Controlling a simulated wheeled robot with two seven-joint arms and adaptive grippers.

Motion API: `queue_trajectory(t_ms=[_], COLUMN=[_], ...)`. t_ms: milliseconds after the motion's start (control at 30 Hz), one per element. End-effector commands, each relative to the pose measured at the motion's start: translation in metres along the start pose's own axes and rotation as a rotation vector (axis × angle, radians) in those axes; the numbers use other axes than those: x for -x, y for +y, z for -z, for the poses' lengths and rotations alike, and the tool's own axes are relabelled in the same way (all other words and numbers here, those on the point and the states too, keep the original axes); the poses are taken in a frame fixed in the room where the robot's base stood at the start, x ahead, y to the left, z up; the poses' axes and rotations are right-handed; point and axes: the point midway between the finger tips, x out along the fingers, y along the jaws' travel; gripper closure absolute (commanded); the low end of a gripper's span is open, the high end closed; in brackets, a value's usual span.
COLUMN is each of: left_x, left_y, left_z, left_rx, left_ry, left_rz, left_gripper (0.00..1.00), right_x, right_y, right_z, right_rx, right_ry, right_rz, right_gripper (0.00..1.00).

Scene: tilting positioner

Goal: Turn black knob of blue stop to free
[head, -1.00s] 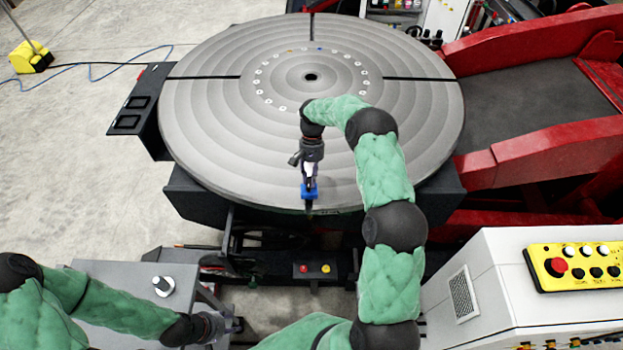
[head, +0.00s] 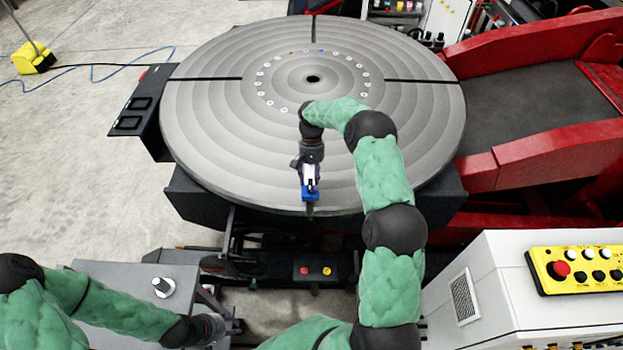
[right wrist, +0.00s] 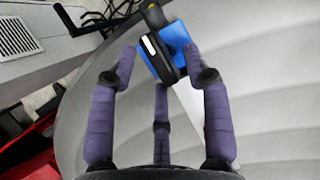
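The blue stop (head: 313,196) sits at the near rim of the round grey table (head: 215,130). In the right wrist view the blue stop (right wrist: 174,37) carries a black knob (right wrist: 161,60) with a white bar mark on it, slanted in the picture. My right gripper (head: 309,188) is over the stop. In the right wrist view its purple fingers (right wrist: 160,65) are spread around the knob, with gaps still showing. Whether any fingertip touches the stop is unclear. My left gripper (head: 235,326) is low at the left, far from the stop, and its fingers are too small to read.
A grey cabinet (head: 125,275) with a metal peg stands under my left arm. A white console (head: 490,290) with a yellow button panel (head: 590,268) is at the lower right. Red tilt arms (head: 550,155) flank the table on the right. A small two-button box (head: 314,271) is below the rim.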

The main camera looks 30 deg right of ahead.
Motion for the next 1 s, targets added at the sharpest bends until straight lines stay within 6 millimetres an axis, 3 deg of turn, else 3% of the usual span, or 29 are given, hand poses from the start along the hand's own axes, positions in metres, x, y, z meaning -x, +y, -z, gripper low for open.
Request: queue_trajectory(t_ms=[267, 700, 1000], left_x=[0.000, 0.000, 0.000], left_y=[0.000, 0.000, 0.000], left_z=[0.000, 0.000, 0.000], left_rx=[0.000, 0.000, 0.000], left_ry=[0.000, 0.000, 0.000], left_rz=[0.000, 0.000, 0.000], left_gripper=[0.60, 0.60, 0.60], right_x=[0.008, 0.087, 0.117], right_y=[0.000, -0.001, 0.000], right_z=[0.001, 0.001, 0.001], right_rx=[-0.001, 0.000, 0.000], right_ry=[0.002, 0.003, 0.000], right_rz=[0.001, 0.001, 0.000], right_gripper=[0.51, 0.51, 0.51])
